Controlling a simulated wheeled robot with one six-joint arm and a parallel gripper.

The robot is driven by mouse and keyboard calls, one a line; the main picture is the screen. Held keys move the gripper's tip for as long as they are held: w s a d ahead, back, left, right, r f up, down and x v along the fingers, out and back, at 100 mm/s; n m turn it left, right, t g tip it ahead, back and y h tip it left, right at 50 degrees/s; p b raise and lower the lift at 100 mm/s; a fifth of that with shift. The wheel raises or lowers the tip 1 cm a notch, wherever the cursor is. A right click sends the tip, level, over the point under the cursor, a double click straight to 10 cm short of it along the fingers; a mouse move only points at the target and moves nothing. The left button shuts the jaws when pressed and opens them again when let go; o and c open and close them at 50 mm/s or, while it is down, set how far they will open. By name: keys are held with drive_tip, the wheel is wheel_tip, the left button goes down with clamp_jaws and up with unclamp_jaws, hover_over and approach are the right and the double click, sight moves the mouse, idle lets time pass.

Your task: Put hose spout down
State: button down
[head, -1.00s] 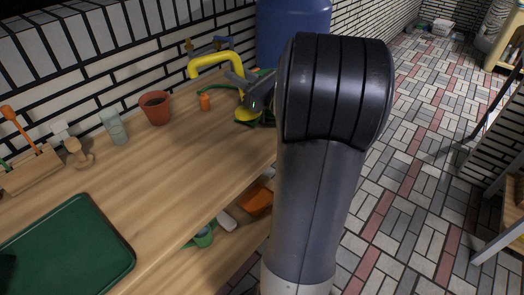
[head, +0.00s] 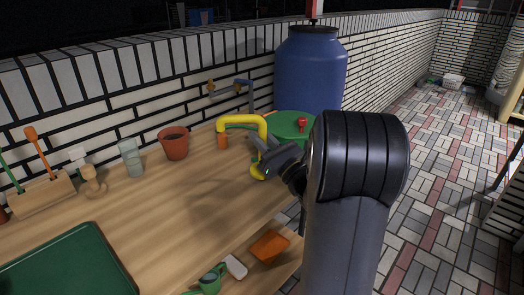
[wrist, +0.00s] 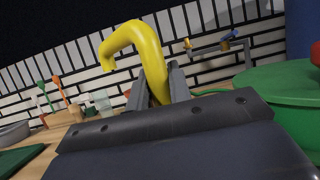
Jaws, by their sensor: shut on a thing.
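The yellow hose spout (head: 242,121), a hook-shaped pipe, stands roughly upright near the far end of the wooden bench, its bent tip toward the left. My gripper (head: 268,155) is shut on its straight stem from the right. In the wrist view the spout (wrist: 146,48) rises between my two fingers (wrist: 158,88). A green hose (wrist: 208,92) runs behind the spout.
A green lidded tub (head: 292,124) with a red knob stands right behind my gripper, before a blue barrel (head: 310,70). A wall tap (head: 232,84) is behind. The bench middle (head: 190,205) is clear.

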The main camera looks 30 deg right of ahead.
drive_tip(key=shift+f, duration=1.25)
drive_tip(key=shift+f+b, duration=0.2)
drive_tip(key=shift+b, duration=0.2)
drive_tip(key=c, duration=1.3)
unclamp_jaws()
drive_tip(key=shift+r, duration=0.2)
drive_tip(key=v, duration=1.2)
drive_tip(key=shift+f, duration=0.1)
